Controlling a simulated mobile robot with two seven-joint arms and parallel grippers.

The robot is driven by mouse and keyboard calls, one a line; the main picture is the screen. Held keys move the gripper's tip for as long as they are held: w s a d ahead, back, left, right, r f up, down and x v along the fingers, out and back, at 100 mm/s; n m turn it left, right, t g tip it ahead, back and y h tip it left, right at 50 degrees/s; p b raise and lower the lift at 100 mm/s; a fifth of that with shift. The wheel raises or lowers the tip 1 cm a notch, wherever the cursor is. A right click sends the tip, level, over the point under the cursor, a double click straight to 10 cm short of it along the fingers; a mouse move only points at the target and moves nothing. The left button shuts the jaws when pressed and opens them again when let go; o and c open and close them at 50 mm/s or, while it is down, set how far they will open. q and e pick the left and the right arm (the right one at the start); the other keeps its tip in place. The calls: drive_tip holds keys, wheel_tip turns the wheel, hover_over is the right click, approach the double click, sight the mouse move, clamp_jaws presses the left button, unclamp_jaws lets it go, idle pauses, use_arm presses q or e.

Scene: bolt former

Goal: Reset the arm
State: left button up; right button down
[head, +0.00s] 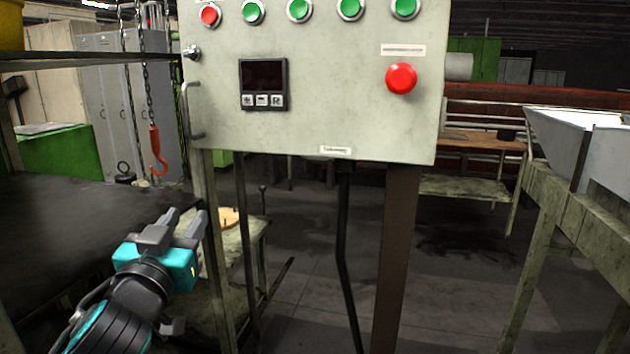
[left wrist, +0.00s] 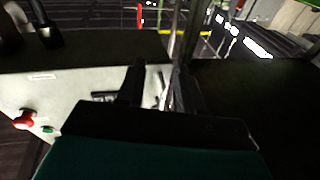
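My left gripper (head: 188,214) is in the lower left of the head view, on a teal and black arm. Its two grey fingers point up and away, with a gap between them and nothing held. It is below and left of the control box, near the box's left leg, and appears apart from it. In the left wrist view the dark fingers (left wrist: 157,78) also stand apart with empty space between. My right gripper is in neither view.
The grey control box (head: 320,110) has a red knob (head: 401,78), green buttons and a small display (head: 263,84). A wooden-framed stand (head: 560,205) is right. Floor between is open.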

use_arm(q)
drive_tip(key=s+d+f+m+g+h, duration=0.1)
drive_tip(key=s+f+g, duration=0.25)
drive_tip(key=f, duration=0.85)
drive_tip(key=s+d+f+m+g+h, duration=0.15)
drive_tip(key=s+f, duration=0.25)
drive_tip(key=f, duration=0.8)
drive_tip(key=s+d+f+g+p, duration=0.1)
drive_tip(key=s+f+g, duration=0.3)
drive_tip(key=s+f, duration=0.9)
drive_tip(key=shift+s+d+f+n, duration=0.15)
drive_tip(key=shift+s+f+n, duration=0.2)
drive_tip(key=shift+s, duration=0.15)
drive_tip(key=shift+y, duration=0.25)
